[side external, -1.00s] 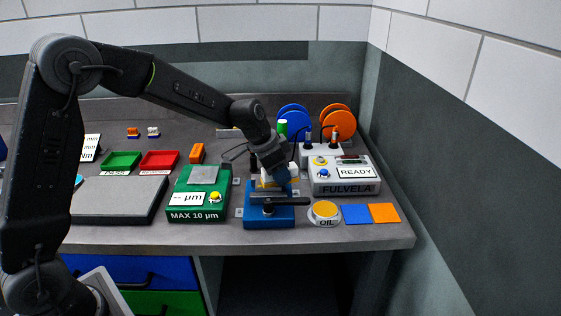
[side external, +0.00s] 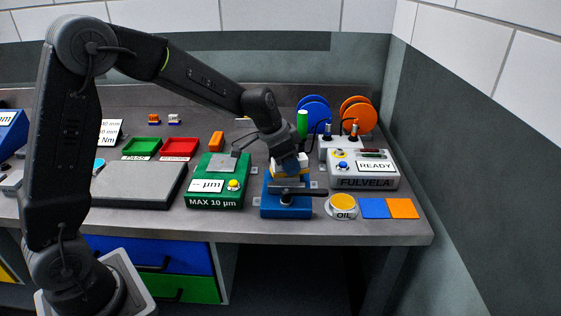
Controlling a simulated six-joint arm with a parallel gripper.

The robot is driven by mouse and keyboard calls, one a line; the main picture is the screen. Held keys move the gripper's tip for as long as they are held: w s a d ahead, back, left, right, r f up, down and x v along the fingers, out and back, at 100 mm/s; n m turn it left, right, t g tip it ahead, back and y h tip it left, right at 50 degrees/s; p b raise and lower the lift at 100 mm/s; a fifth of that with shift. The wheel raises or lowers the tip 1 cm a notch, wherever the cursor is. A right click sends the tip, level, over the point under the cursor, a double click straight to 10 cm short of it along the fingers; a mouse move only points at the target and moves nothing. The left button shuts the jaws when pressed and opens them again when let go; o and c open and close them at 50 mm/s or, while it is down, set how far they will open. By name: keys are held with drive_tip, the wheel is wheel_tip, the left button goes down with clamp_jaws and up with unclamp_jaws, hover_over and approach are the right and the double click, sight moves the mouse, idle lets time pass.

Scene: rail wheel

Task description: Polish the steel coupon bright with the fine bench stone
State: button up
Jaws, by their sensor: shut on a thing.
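My gripper (side external: 287,172) points down over the blue vise (side external: 286,207) at the front of the bench. It is shut on a pale block with a yellowish part (side external: 302,161), probably the fine bench stone, held just above the vise jaws. The steel coupon cannot be clearly made out; the space between block and jaws is mostly hidden by my gripper. I cannot tell whether the block touches anything below it.
Left of the vise stands a green gauge box (side external: 213,197) with a flat grey top. On the right are the oil pot (side external: 343,203), blue (side external: 374,208) and orange (side external: 403,208) pads, and the grey FULVELA box (side external: 363,183). Green (side external: 141,147) and red (side external: 179,147) trays lie behind.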

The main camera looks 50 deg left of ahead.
drive_tip(key=shift+w+d, duration=0.85)
drive_tip(key=shift+d, duration=0.1)
drive_tip(key=shift+s+a, duration=2.15)
drive_tip(key=shift+a, duration=0.05)
drive_tip(key=shift+w+d, duration=2.15)
drive_tip(key=shift+d, duration=0.05)
drive_tip(key=shift+r, duration=4.15)
drive_tip(key=shift+a+f, duration=0.1)
drive_tip(key=shift+f, duration=0.1)
